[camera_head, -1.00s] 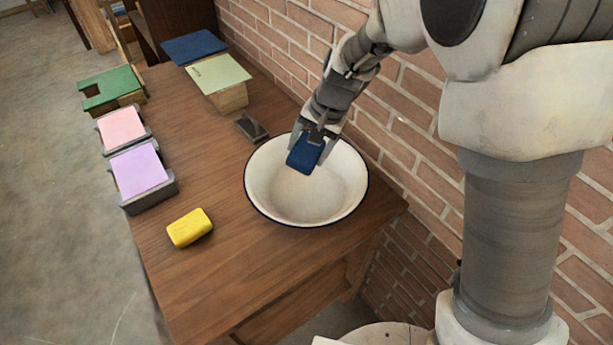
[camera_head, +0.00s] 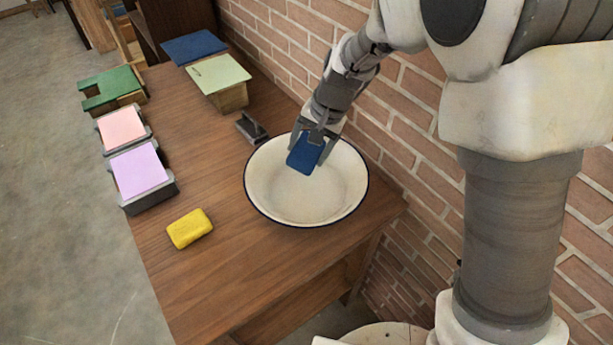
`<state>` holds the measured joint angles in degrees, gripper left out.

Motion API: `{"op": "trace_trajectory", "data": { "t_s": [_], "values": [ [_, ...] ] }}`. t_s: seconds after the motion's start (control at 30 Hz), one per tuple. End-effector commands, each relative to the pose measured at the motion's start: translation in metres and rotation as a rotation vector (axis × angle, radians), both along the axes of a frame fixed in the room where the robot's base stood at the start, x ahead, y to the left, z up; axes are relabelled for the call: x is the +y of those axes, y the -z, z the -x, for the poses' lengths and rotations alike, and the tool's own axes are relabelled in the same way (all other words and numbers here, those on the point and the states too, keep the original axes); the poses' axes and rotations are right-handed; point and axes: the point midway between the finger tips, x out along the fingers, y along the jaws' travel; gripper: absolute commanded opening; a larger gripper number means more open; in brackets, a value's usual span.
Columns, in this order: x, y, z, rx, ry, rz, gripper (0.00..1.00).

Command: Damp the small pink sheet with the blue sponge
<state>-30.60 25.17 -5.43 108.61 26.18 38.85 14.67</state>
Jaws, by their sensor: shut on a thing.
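My gripper (camera_head: 311,146) is shut on the blue sponge (camera_head: 304,155) and holds it over the back part of the white basin (camera_head: 280,206). I cannot tell whether the sponge touches the inside of the basin. The small pink sheet (camera_head: 121,126) lies flat in a grey holder at the left edge of the table, behind a lilac sheet (camera_head: 139,169) in a similar holder. The pink sheet is well to the left of my gripper.
A yellow sponge (camera_head: 190,229) lies at the front left of the wooden table (camera_head: 215,285). A small dark grey piece (camera_head: 251,128) stands behind the basin. Pale green (camera_head: 219,73), dark blue (camera_head: 193,47) and green (camera_head: 108,86) topped blocks stand farther back. A brick wall (camera_head: 440,168) borders the right.

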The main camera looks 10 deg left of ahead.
Motion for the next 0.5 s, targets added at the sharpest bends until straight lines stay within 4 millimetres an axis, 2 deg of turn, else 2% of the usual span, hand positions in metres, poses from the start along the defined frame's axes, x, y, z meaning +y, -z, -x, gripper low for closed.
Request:
{"op": "trace_trajectory", "data": {
  "t_s": [0.5],
  "values": [
    [0.0, -0.041, 0.0, 0.0, -0.001, 0.0, 0.31]
  ]
}}
